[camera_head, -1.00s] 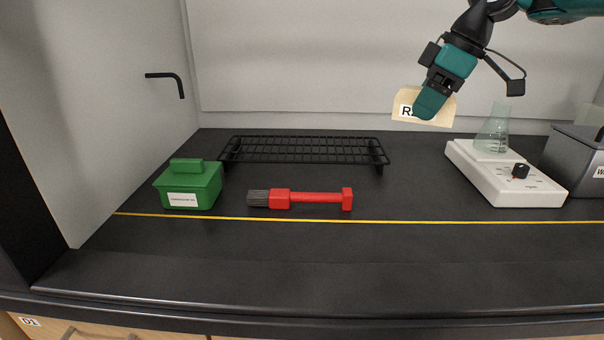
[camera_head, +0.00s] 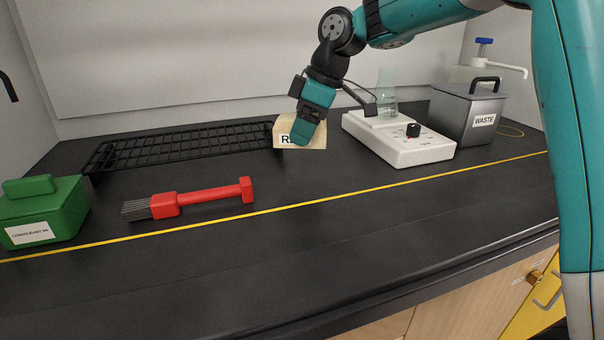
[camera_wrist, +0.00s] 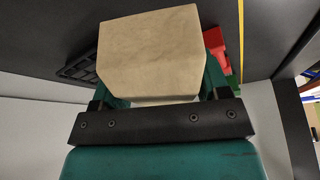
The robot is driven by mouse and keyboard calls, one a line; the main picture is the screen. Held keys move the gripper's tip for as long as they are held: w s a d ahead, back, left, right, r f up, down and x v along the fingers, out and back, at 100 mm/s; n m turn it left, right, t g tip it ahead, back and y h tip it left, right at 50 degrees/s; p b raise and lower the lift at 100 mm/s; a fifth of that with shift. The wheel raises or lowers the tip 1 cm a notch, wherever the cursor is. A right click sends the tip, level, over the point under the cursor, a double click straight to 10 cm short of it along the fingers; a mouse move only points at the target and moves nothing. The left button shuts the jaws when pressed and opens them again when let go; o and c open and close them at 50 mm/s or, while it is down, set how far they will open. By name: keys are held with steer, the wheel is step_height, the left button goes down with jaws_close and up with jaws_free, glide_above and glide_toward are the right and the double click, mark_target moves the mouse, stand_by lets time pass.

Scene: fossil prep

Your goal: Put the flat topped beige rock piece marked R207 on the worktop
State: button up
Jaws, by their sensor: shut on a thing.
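The beige rock piece (camera_head: 316,135) has a flat top and a white label, of which only the first letter, R, shows; my finger covers the rest. My gripper (camera_head: 303,137) is shut on it. In the head view the piece appears above or near the black worktop (camera_head: 330,240), behind the yellow line; I cannot tell whether it touches the surface. In the wrist view the piece (camera_wrist: 152,52) fills the space between the fingers of my gripper (camera_wrist: 155,92).
A black wire rack (camera_head: 180,146) stands behind a red-handled brush (camera_head: 205,196). A green box (camera_head: 45,210) is at the left. A white stirrer (camera_head: 400,140) with a flask (camera_head: 386,95) and a grey waste bin (camera_head: 465,115) stand at the right. The front worktop is clear.

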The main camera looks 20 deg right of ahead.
mark_target(296, 177)
steer(key=shift+f+b, duration=0.65)
steer(key=shift+f, duration=3.2)
steer(key=shift+f, duration=0.15)
steer(key=o, duration=1.4)
